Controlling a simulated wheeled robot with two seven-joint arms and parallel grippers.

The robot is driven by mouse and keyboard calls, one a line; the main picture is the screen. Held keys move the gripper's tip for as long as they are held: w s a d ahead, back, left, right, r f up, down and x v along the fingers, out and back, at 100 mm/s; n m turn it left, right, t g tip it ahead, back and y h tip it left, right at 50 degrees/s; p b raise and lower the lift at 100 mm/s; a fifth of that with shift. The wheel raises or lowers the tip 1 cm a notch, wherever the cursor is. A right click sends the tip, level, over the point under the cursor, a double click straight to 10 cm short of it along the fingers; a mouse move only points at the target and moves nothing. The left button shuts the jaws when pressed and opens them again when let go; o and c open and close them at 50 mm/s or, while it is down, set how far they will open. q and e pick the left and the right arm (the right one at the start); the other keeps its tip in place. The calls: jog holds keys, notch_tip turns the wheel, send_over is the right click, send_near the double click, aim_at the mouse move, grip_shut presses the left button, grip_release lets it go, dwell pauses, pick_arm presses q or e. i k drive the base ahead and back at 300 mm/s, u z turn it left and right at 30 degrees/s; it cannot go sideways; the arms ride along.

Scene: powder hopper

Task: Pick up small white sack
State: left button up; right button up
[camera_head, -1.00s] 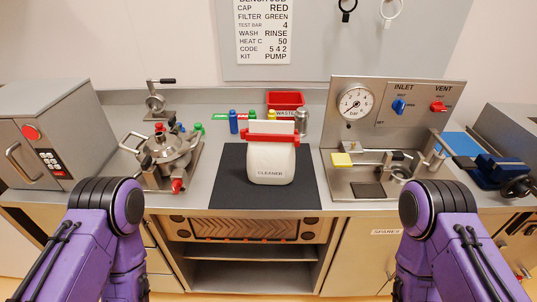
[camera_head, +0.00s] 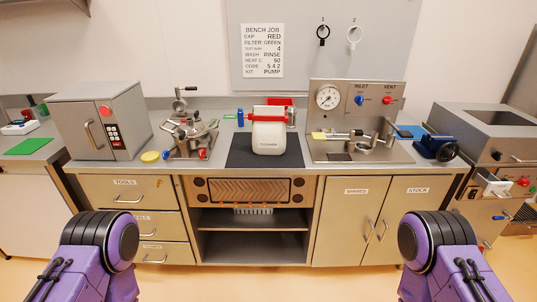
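A white sack (camera_head: 268,137) with lettering that seems to read CLEANER stands upright on a dark mat (camera_head: 237,161) in the middle of the bench. A red bar or clip (camera_head: 268,111) lies across its top, and a pale flap shows there. Purple links of both my arms show at the lower left and lower right, well in front of the bench. Neither of my grippers is in view, and nothing of mine touches the sack.
A pot-like metal device (camera_head: 190,137) stands left of the mat, and a gauge panel (camera_head: 345,102) stands right of it. A blue bottle (camera_head: 240,117) and a red bin (camera_head: 279,101) are behind the sack. Drawers and cupboard doors (camera_head: 350,225) front the bench. Open floor lies before it.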

aim_at(267, 138)
jog(key=z, duration=0.7)
jog(key=i, duration=1.4)
jog(key=u, duration=0.35)
